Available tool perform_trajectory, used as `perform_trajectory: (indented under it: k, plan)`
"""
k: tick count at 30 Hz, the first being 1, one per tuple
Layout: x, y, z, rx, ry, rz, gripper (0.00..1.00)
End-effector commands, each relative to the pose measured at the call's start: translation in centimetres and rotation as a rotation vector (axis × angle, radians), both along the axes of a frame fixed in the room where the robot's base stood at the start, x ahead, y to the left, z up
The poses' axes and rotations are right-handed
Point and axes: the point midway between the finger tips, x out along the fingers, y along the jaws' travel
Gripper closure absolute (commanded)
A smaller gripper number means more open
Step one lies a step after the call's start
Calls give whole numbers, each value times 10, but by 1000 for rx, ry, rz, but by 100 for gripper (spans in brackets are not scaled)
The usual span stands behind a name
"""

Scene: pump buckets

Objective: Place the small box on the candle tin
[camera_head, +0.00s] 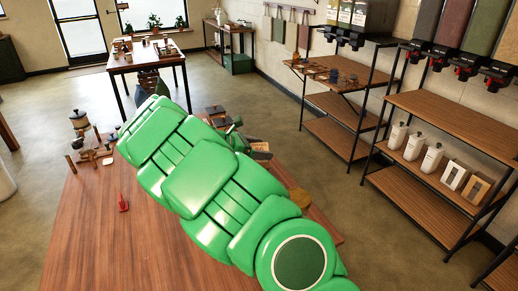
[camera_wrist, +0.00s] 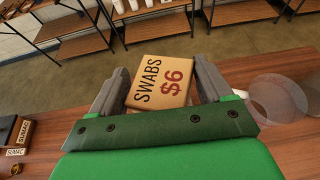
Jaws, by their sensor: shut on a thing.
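The small box (camera_wrist: 160,80) is tan cardboard marked "SWABS $6". In the wrist view it sits between the two grey fingers of my gripper (camera_wrist: 161,86), which is shut on it. A strip of something pale shows just under the box's near edge, but I cannot tell what it is. I cannot make out the candle tin for certain in either view; the box, my gripper or my green arm may hide it. In the head view my arm covers the middle of the table.
The wooden table (camera_head: 95,235) carries a red item (camera_head: 123,203) and a jar (camera_head: 80,120) at left. A clear round vessel (camera_wrist: 278,98) stands right of my gripper. A dark box and a "SUMAC" label (camera_wrist: 16,152) are at left. Shelves (camera_head: 430,165) stand beyond the table.

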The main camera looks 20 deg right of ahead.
Motion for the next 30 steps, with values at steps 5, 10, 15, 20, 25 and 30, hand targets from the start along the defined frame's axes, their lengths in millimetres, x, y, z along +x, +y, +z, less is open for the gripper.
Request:
perform_trajectory:
  k: [5,10,15,20,25,30]
  plan:
    - [0,0,-1,0,0,0,51]
    - [0,0,-3,0,0,0,10]
    - [0,0,-3,0,0,0,0]
    - [0,0,-1,0,0,0,0]
    - [1,12,5,0,-2,4,0]
    - [1,39,16,-1,0,3,0]
